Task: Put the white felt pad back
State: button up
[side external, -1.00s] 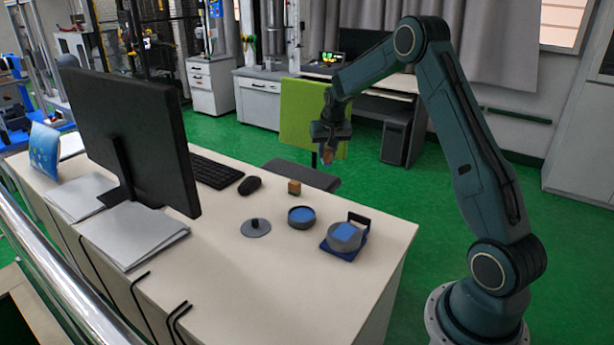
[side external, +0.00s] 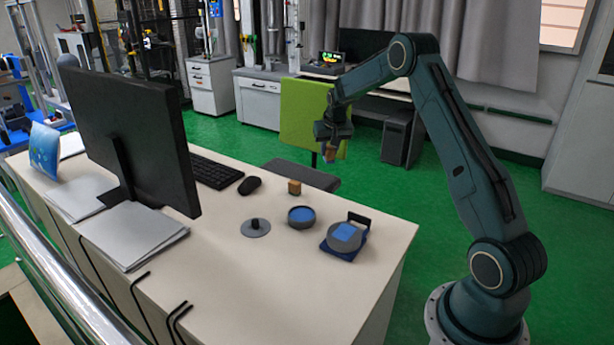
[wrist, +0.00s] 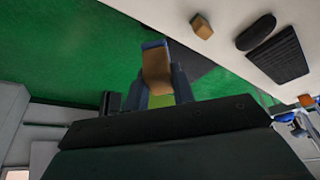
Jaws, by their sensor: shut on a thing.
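My gripper (side external: 330,151) hangs in the air beyond the far edge of the desk, over the green floor. It is shut on a brown-orange block (wrist: 156,67), which shows between the two fingers in the wrist view. I cannot make out a white felt pad in either view. On the desk, a round grey dish (side external: 302,218) has a blue inside. A grey round holder (side external: 345,238) with a blue square on top sits on a dark blue base. A grey disc with a knob (side external: 256,228) lies left of the dish.
A small wooden block (side external: 294,187) stands behind the dish and also shows in the wrist view (wrist: 202,26). A mouse (side external: 249,186), a keyboard (side external: 214,171) and a monitor (side external: 130,135) are to the left. The front right of the desk is bare.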

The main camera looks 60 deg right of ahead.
notch_tip(320, 180, down, 16)
jog(key=shift+f, duration=0.2)
dwell(0.7)
jog(key=shift+f, duration=0.15)
jog(key=o, duration=1)
jog(key=shift+c, duration=0.2)
jog(key=shift+r, duration=0.2)
jog(key=v, duration=1.2)
